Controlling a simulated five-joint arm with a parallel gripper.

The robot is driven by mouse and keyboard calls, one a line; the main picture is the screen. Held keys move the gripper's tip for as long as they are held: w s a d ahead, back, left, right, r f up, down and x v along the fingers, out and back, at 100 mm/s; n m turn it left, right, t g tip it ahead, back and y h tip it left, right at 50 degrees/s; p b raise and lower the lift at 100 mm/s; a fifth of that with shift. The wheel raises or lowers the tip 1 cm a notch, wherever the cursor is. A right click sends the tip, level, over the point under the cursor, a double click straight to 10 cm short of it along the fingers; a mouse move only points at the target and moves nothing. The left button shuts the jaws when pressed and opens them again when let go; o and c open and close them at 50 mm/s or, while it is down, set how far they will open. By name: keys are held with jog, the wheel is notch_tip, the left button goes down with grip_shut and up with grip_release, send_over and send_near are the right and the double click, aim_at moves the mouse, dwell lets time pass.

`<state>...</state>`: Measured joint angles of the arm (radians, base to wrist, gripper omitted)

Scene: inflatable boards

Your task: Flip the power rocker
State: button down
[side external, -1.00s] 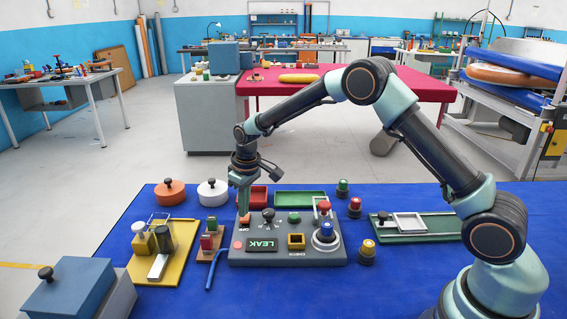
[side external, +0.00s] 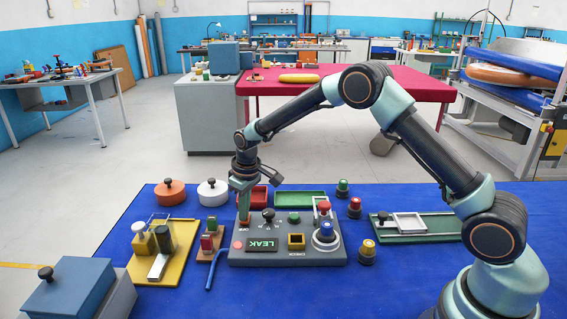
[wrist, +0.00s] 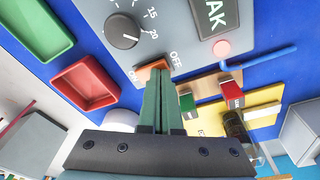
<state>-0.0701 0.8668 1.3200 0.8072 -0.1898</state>
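The grey control panel (side external: 340,258) lies on the blue table, with a dark LEAK display (side external: 262,245) on its front left. The orange power rocker (wrist: 152,67) sits between the ON and OFF labels in the wrist view. In the side view it is mostly hidden at my fingertips. My gripper (side external: 243,220) points down at the panel's back left corner. In the wrist view its green fingers (wrist: 158,78) are together with nothing between them, and the tips are at the rocker, overlapping its edge. I cannot tell if they press on it.
A black knob (wrist: 122,31) is close beside the rocker. A red tray (side external: 258,197) and a green tray (side external: 300,199) lie behind the panel. A stand with red and green blocks (side external: 207,243) and a yellow board (side external: 178,262) are to the left.

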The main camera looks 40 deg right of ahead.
jog(key=shift+f, duration=0.1)
jog(key=shift+r, duration=3.5)
jog(key=shift+r, duration=0.1)
jog(key=s+d+r+m+t, duration=0.2)
jog(key=s+r, duration=1)
jog(key=r, duration=0.1)
jog(key=s+d+m+t, duration=0.1)
jog(key=s+t, duration=0.1)
jog(key=s, duration=1.1)
jog(key=shift+s+d+r, duration=0.2)
jog(key=shift+s+d, duration=0.2)
